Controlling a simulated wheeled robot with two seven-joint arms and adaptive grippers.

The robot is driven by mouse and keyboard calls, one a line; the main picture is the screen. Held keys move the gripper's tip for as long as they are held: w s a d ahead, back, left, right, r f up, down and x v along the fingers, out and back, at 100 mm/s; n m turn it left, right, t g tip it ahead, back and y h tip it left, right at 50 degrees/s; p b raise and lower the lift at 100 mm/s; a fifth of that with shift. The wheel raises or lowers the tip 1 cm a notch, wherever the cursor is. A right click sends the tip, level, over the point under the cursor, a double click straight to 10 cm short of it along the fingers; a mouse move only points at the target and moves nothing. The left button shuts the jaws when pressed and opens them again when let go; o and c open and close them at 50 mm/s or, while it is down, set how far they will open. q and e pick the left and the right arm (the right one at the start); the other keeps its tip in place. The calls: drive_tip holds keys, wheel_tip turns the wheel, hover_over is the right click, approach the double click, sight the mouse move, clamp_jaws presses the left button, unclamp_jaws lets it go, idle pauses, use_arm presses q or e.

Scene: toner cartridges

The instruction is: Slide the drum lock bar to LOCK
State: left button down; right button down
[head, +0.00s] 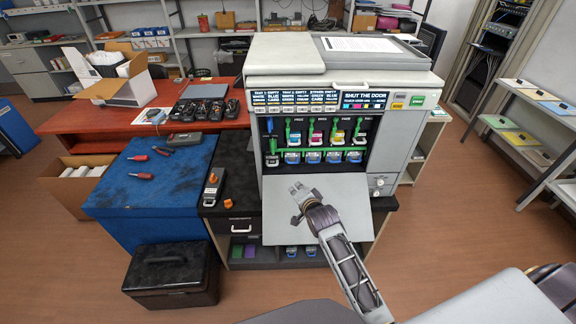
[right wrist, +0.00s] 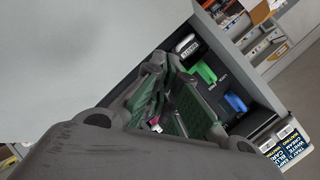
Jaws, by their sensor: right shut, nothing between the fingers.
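The printer (head: 418,140) stands open with its front door folded down. Inside the opening, a green bar (head: 318,150) runs across below a row of cartridges with green handles; I take it as the drum lock bar. My left gripper is not in view.
The lowered door (head: 355,195) lies under my right gripper.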

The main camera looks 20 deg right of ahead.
drive_tip(key=w+a+r+m+t, duration=0.1)
drive_tip(key=w+r+m+t, duration=0.2)
drive_tip(key=w+r+m, duration=0.2)
drive_tip(key=shift+w+r+t, duration=0.3)
drive_tip(key=shift+w+r, duration=0.15)
drive_tip(key=shift+w, duration=0.65)
drive_tip(key=shift+w, duration=0.2)
